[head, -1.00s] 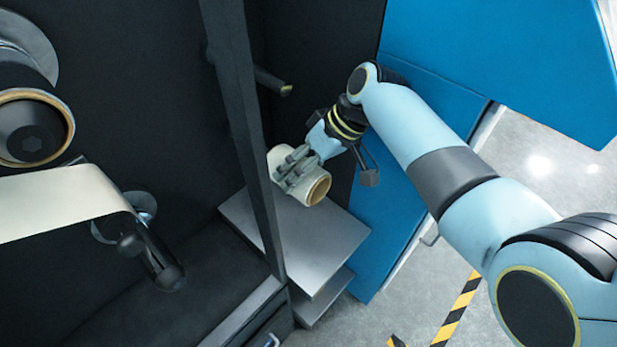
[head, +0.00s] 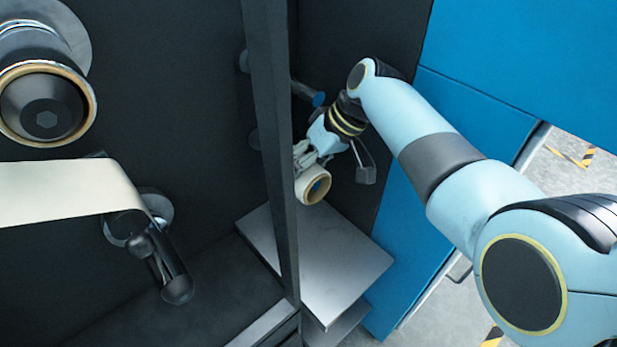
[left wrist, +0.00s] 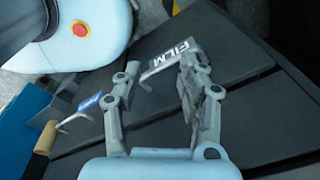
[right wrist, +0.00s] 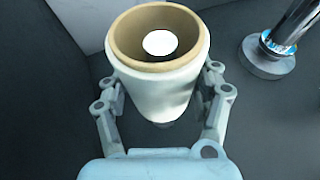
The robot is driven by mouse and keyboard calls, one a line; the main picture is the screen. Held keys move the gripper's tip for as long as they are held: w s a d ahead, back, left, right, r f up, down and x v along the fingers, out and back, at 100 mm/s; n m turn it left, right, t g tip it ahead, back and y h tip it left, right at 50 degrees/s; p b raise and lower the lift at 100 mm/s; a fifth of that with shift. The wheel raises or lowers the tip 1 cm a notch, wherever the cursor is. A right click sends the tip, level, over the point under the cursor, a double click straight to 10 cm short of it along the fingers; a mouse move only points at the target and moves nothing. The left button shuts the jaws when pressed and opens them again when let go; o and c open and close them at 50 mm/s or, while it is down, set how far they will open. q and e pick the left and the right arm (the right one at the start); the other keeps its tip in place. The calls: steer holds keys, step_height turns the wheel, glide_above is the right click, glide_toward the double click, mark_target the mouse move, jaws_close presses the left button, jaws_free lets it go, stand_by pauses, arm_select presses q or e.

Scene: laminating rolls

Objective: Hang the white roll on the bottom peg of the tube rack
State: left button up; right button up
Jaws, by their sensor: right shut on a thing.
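In the right wrist view, the fingers of my right gripper (right wrist: 163,100) clasp both sides of the roll (right wrist: 157,92). A bright white disc shows inside its core; I cannot tell whether it is a peg end. A peg (head: 308,92) of the tube rack sticks out of the dark wall above the roll. A metal peg (right wrist: 285,30) shows beside the roll. My left gripper (left wrist: 160,65) is open and empty.
A dark upright post (head: 268,130) stands left of the roll. A grey shelf (head: 315,255) lies below it. Blue panels (head: 490,110) are at right. In the left wrist view, a FILM tag (left wrist: 172,62) shows beyond the fingers.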

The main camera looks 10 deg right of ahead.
steer(key=shift+w+a+f+b, duration=0.1)
steer(key=shift+w+a+b, duration=0.45)
steer(key=shift+w+b, duration=0.3)
steer(key=shift+w+a+b, duration=0.55)
steer(key=shift+w+b, duration=0.2)
steer(key=shift+w, duration=0.1)
steer(key=shift+w+a+b, duration=0.35)
steer(key=shift+w+b, duration=0.1)
steer(key=shift+w, duration=0.05)
steer(key=o, duration=1.4)
